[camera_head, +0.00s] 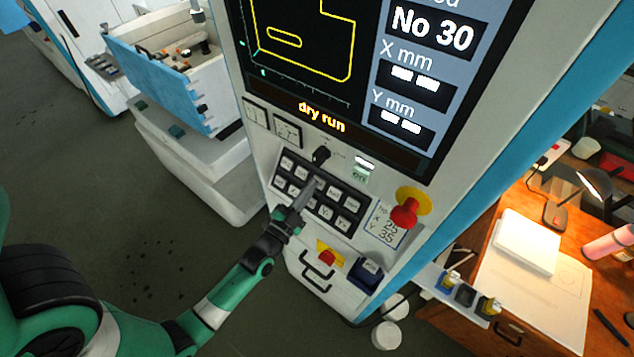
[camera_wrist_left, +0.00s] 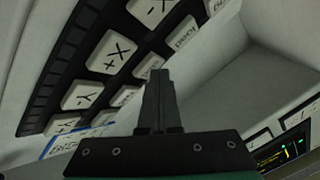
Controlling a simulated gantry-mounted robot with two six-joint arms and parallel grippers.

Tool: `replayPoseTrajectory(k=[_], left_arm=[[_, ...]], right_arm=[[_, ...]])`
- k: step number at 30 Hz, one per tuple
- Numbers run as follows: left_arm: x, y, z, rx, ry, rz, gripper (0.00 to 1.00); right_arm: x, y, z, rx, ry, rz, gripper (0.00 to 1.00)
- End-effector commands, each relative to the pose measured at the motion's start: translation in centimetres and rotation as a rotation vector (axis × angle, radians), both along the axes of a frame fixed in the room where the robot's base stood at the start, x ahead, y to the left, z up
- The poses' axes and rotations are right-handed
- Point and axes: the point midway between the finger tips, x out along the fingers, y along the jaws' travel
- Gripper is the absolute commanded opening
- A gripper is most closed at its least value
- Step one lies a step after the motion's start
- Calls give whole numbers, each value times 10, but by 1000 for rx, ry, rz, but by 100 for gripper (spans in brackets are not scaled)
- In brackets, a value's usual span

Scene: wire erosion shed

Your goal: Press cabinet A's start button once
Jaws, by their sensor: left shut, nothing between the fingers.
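Cabinet A's likely control face, a pale cabinet front (camera_head: 255,165), carries a dark keypad (camera_head: 325,212) with several white keys below a screen reading "dry run". A small green-marked plate (camera_head: 360,176) sits under a bright white light, right of a black knob (camera_head: 320,156). My left gripper (camera_head: 309,187) is shut and empty, its tips in front of the keypad and hiding some keys. In the left wrist view its shut fingers (camera_wrist_left: 158,78) point past keys marked X+ (camera_wrist_left: 115,50) and Y- (camera_wrist_left: 82,96); contact cannot be told. My right gripper is out of view.
A red mushroom knob (camera_head: 405,212) on a yellow base projects right of the keypad. A smaller red button (camera_head: 326,258), a handle (camera_head: 317,272) and a dark blue box (camera_head: 366,274) are below. A wooden desk (camera_head: 455,320) stands at right. Open floor lies left.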

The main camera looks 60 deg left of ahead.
Motion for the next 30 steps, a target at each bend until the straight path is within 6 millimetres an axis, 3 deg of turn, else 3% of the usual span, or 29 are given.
replayPoseTrajectory(k=[23, 30], left_arm=[[-12, -6, 10, 0, 0, 0, 0], [-25, -12, 23, 0, 2, 1, 0]], right_arm=[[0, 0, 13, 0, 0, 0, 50], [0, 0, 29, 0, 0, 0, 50]])
